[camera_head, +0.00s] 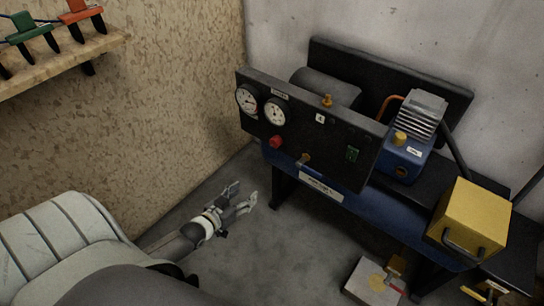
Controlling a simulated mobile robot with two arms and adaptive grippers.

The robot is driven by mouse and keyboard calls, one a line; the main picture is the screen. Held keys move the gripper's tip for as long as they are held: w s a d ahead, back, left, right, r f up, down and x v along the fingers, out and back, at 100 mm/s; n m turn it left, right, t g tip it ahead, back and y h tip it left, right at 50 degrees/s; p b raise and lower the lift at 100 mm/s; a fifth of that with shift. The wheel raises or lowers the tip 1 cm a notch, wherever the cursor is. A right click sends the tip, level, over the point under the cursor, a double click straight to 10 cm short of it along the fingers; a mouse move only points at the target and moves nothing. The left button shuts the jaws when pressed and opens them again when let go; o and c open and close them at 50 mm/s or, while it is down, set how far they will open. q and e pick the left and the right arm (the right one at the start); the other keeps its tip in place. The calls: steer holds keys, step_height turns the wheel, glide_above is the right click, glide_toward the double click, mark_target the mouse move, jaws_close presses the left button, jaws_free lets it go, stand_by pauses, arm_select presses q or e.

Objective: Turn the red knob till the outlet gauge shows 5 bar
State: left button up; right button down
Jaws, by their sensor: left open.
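The red knob (276,141) sits on the front of a black panel (325,150), below two round gauges. The left gauge (247,100) and the right gauge (274,112) have white faces; their readings are too small to tell, and I cannot tell which is the outlet gauge. My left gripper (243,194) is open and empty, low over the floor, below and left of the knob and apart from it. My right gripper is not in view.
A blue compressor (405,155) and a yellow box (470,217) stand on the bench right of the panel. A wooden shelf (60,60) with clamps hangs at upper left. A pale block (373,284) lies on the floor. The floor around the left gripper is clear.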

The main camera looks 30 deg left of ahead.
mark_target(273, 144)
arm_select(q)
steer(key=w+r+t+h+b, duration=0.15)
steer(key=w+r+t, duration=0.25)
steer(key=r, duration=0.7)
steer(key=w, duration=0.3)
steer(key=w+d+b, duration=0.1)
steer(key=w, duration=0.2)
steer(key=w+b, duration=0.1)
steer(key=w, duration=0.2)
steer(key=shift+w+d, duration=0.2)
steer(key=shift+w, duration=0.85)
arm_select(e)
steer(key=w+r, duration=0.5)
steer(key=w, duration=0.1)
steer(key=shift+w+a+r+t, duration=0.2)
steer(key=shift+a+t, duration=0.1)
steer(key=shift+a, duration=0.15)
arm_select(q)
steer(key=c, duration=1)
steer(key=shift+m+p, duration=0.5)
steer(key=shift+m, duration=0.5)
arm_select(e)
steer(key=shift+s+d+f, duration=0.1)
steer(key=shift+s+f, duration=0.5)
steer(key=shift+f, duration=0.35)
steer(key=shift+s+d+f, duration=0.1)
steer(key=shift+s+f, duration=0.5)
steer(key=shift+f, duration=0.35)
arm_select(q)
steer(key=o, duration=1)
